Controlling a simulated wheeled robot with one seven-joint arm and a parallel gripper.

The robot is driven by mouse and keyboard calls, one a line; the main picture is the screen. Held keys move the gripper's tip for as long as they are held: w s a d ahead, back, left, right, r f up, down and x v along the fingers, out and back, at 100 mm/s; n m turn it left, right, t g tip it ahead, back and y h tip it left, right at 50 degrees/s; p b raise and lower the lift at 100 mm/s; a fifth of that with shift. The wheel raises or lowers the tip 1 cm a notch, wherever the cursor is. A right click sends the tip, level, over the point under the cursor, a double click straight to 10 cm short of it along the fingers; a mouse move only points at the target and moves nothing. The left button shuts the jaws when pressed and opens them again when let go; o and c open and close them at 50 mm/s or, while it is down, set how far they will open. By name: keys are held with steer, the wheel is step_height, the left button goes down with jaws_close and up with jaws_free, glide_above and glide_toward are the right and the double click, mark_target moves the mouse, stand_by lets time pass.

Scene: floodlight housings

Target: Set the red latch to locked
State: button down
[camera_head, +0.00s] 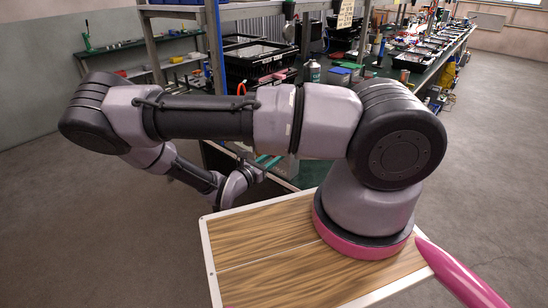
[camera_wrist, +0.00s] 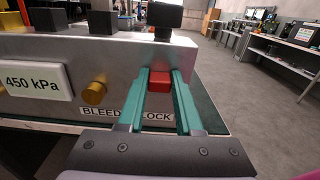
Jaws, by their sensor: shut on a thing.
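The red latch (camera_wrist: 160,82) is a small red block on the front face of a grey metal housing (camera_wrist: 120,62). My gripper (camera_wrist: 160,75) has its two teal fingers on either side of the latch, shut on it. A label reading "BLEED" and "LOCK" (camera_wrist: 101,112) sits below, its middle hidden by the left finger. I cannot tell from this view which position the latch is in. In the head view my arm hides the latch.
On the housing are a "450 kPa" display (camera_wrist: 33,82), a brass knob (camera_wrist: 94,93) and several black knobs on top, one (camera_wrist: 165,16) just above the latch. Open floor (camera_wrist: 245,85) lies to the right. Shelves and benches (camera_head: 415,55) stand behind.

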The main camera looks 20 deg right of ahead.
steer(key=shift+f, duration=2.05)
steer(key=c, duration=0.6)
jaws_free()
steer(key=shift+o, duration=0.2)
steer(key=v, duration=1)
steer(key=shift+s+a, duration=0.2)
steer(key=shift+a, duration=0.15)
